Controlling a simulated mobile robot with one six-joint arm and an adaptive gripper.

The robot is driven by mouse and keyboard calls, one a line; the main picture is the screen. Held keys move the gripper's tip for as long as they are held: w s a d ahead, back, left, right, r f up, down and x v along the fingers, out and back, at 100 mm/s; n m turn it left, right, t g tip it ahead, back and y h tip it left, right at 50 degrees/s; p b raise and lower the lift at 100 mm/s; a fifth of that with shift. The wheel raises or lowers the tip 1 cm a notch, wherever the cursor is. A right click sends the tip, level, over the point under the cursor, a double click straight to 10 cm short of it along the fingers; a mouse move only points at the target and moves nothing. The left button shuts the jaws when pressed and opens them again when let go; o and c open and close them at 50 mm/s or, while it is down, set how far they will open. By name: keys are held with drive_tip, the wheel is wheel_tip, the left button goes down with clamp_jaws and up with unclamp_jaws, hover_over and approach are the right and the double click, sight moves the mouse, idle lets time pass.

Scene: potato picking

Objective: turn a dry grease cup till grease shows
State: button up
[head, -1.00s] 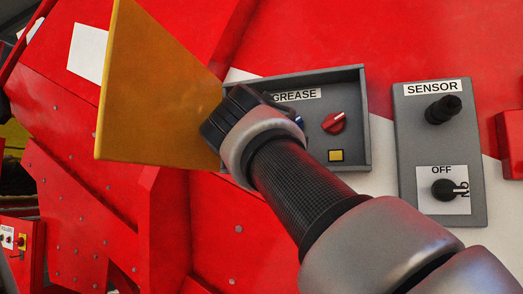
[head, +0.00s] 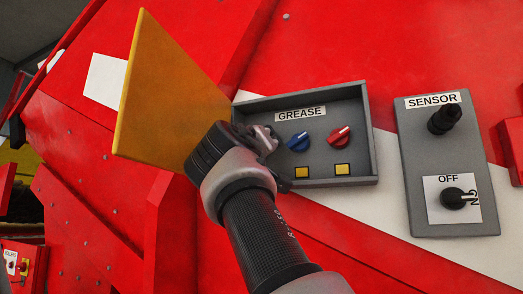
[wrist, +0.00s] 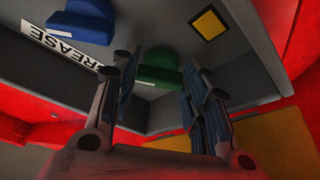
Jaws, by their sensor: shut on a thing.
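The grey GREASE box (head: 370,135) is on the red machine side. Inside are a blue cup (head: 299,140) and a red cup (head: 340,135), each with a yellow square (head: 302,172) below it. In the wrist view, a green cup (wrist: 160,75) is between my fingers (wrist: 158,85); the blue cup (wrist: 83,25) and one yellow square (wrist: 209,24) are beyond it. My gripper (head: 268,140) is shut on the green cup at the box's left end. In the head view my gripper hides the green cup, and no square below it can be seen.
A grey SENSOR panel (head: 413,170) with a black knob and an OFF/ON switch (head: 458,198) is right of the box. A yellow-orange plate (head: 170,100) stands out close left of my gripper. The box's raised rim surrounds the cups.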

drive_tip(key=shift+s+r, duration=0.1)
drive_tip(key=shift+r, duration=0.1)
drive_tip(key=o, duration=0.6)
drive_tip(key=shift+o, duration=0.8)
drive_tip(key=shift+f, duration=0.1)
drive_tip(key=v, duration=0.7)
drive_tip(key=shift+s, duration=0.15)
drive_tip(key=shift+f, duration=0.1)
